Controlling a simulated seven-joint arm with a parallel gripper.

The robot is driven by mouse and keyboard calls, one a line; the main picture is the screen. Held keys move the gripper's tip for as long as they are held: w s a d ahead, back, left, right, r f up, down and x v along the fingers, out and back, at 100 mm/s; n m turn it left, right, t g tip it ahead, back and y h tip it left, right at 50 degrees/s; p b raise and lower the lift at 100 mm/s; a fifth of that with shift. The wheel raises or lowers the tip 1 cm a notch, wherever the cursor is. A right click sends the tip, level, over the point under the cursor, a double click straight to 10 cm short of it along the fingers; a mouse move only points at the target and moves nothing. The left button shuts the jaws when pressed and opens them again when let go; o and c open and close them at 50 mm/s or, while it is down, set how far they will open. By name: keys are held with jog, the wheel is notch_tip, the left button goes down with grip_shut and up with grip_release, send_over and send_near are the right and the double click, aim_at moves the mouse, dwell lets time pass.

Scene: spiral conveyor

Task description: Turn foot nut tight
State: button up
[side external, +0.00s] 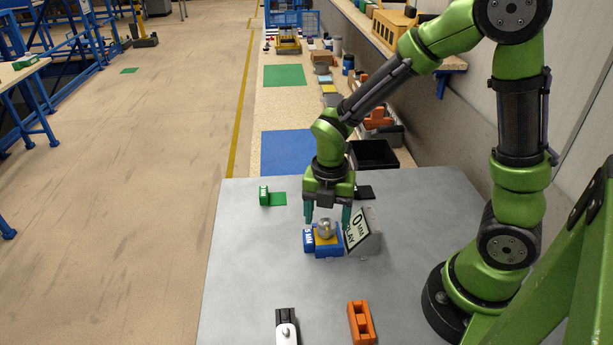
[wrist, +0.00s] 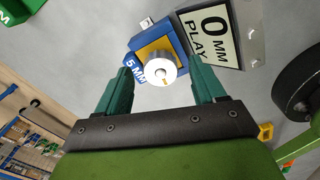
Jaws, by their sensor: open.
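The foot nut is a silver round piece (side external: 326,229) on a yellow plate on top of a blue block (side external: 329,252) marked 5 MM. One finger is on each side of the nut, and in the wrist view gaps show between nut and fingers. Whether the fingertips reach down to the nut's height is hard to tell.
A tilted sign reading 0 MM PLAY (side external: 358,230) stands close to the right of the block. A green block (side external: 264,196) with a green pad lies at back left. An orange part (side external: 361,323) and a black-and-white tool (side external: 286,327) lie at the front. The table's left side is clear.

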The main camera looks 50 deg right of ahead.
jog(key=shift+f, duration=0.6)
jog(key=c, duration=1.1)
jog(key=shift+o, duration=0.2)
